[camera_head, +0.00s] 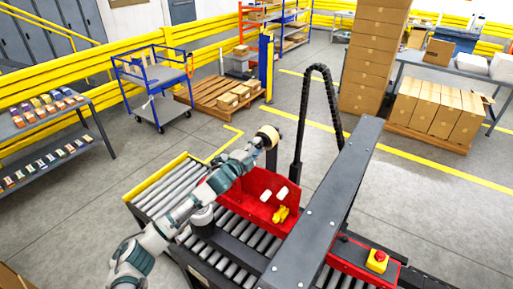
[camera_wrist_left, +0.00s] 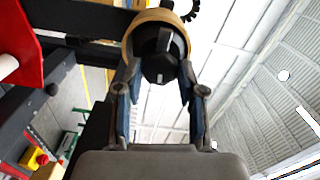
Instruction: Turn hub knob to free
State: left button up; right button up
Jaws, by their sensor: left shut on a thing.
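The hub knob (camera_wrist_left: 160,58) is black with a white pointer line and shows at the top middle of the left wrist view. It sits in front of a round tan hub (camera_wrist_left: 139,31). In the head view the tan hub (camera_head: 268,134) is above the red machine part, and the knob itself is hidden or too small to tell. My left gripper (camera_wrist_left: 160,74) has one finger on each side of the knob and is shut on it. In the head view my left gripper (camera_head: 250,151) reaches the hub from the lower left. My right gripper is in neither view.
A red housing (camera_head: 252,190) with white rollers and a yellow part (camera_head: 281,214) stands below the hub. A dark beam (camera_head: 325,205) crosses to the right, and a black cable chain (camera_head: 300,130) rises behind. A roller conveyor (camera_head: 160,197) lies under my left arm.

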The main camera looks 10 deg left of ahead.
pick_arm(q)
jog(key=shift+f+m, duration=0.5)
jog(key=shift+m, duration=0.4)
jog(key=shift+d, duration=0.1)
jog(key=o, duration=1.1)
jog(key=shift+s+r, duration=0.35)
jog(key=v, duration=1.1)
jog(key=shift+s+a+f, duration=0.2)
jog(key=shift+a+f, duration=0.05)
jog(key=shift+a, duration=0.15)
jog(key=shift+d, duration=0.1)
